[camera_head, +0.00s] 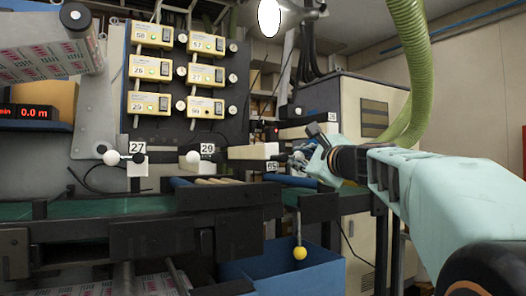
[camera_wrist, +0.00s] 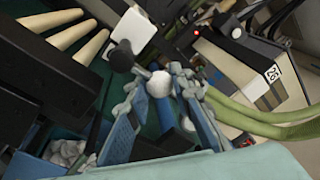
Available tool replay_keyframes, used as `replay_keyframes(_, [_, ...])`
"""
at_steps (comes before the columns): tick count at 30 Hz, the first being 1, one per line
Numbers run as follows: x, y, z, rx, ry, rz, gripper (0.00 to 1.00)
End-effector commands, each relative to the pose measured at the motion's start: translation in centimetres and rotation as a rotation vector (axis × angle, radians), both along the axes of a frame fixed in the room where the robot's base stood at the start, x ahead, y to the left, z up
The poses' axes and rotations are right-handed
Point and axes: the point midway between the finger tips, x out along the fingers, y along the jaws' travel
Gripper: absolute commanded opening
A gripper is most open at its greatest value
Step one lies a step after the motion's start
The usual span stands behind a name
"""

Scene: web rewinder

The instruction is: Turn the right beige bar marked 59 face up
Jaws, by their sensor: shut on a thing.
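The right beige bar (camera_head: 252,152) lies level to the left of my gripper in the head view. A small label (camera_head: 272,166) hangs under its right end, its number too small to read surely. My gripper (camera_head: 303,157) is at the right end of this bar. In the wrist view a pale block (camera_wrist: 132,30) with a dark knob (camera_wrist: 120,60) is just beyond the fingers. A white ball (camera_wrist: 160,85) is between the fingertips of my gripper (camera_wrist: 154,80), which is shut on it. The bar's far side is hidden.
Another bar (camera_head: 305,131), marked 26 in the wrist view (camera_wrist: 272,73), is behind my gripper.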

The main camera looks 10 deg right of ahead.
Motion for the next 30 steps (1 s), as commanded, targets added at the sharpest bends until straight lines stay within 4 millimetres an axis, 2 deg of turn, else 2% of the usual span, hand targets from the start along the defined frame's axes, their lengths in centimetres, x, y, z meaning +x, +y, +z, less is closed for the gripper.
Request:
replay_keyframes(19, [0.05, 0.0, -0.55, 0.049, 0.021, 0.0, 0.0])
replay_keyframes(20, [0.05, 0.0, -0.55, 0.049, 0.021, 0.0, 0.21])
replay_keyframes(24, [0.05, 0.0, -0.51, 0.049, 0.02, 0.001, 0.37])
replay_keyframes(30, [0.03, 0.0, -0.41, 0.05, 0.018, 0.001, 0.38])
